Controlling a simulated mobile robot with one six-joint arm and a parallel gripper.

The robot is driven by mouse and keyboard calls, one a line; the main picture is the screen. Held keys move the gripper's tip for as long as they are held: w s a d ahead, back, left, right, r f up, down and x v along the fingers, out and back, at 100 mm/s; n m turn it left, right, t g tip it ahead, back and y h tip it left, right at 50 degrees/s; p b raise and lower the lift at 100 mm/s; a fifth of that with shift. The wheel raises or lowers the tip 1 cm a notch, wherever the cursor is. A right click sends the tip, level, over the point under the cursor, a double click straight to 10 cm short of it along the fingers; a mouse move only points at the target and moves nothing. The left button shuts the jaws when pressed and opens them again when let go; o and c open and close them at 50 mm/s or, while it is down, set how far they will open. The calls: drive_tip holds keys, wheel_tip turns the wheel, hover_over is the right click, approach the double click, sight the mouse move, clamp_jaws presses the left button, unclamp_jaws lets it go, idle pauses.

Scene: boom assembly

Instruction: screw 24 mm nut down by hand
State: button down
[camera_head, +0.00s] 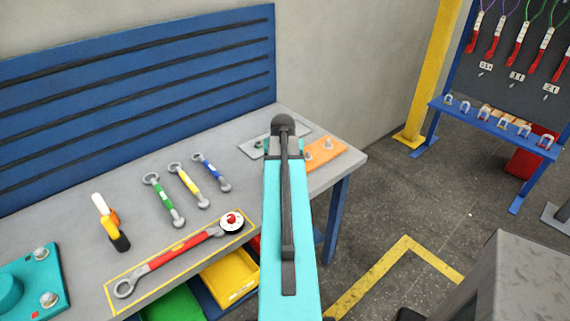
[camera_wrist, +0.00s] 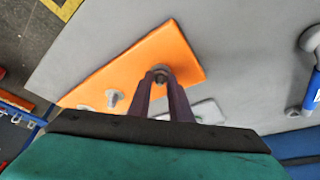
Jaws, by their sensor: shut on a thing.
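An orange plate (camera_wrist: 175,45) lies on the grey workbench. It also shows in the head view (camera_head: 318,158), partly behind my arm. In the wrist view my gripper (camera_wrist: 160,75) points down at the plate, its two dark fingers shut on a grey nut (camera_wrist: 160,73) at a stud on the plate. Whether the nut sits fully against the plate cannot be told. A second bolt (camera_wrist: 113,97) stands on the plate to the left, clear of the fingers. In the head view my arm hides the fingers and the nut.
A light grey plate (camera_wrist: 208,112) lies close by the orange one. Blue (camera_head: 211,172), yellow (camera_head: 189,186) and green (camera_head: 164,200) wrenches lie to the left, with a red torque wrench (camera_head: 180,250) in front. A blue back panel (camera_head: 140,80) stands behind.

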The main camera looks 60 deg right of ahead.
drive_tip(key=shift+w+m+g, duration=0.15)
drive_tip(key=shift+m+g, duration=0.55)
drive_tip(key=shift+m, duration=1.2)
drive_tip(key=shift+m, duration=0.3)
drive_tip(key=shift+w+m, duration=0.1)
drive_tip(key=shift+m, duration=0.2)
drive_tip(key=shift+w+m+g, duration=0.15)
drive_tip(key=shift+m+g, duration=1.05)
drive_tip(key=shift+m, duration=1.2)
drive_tip(key=m, duration=0.2)
drive_tip(key=m+g+b, duration=0.1)
drive_tip(key=m, duration=0.1)
drive_tip(key=shift+w+d+f+m+y, duration=0.1)
drive_tip(key=shift+w+d+m+y, duration=0.1)
drive_tip(key=shift+m+y, duration=0.15)
drive_tip(key=shift+a+m+g+y, duration=0.15)
drive_tip(key=shift+m+g+y, duration=0.2)
drive_tip(key=shift+m, duration=0.3)
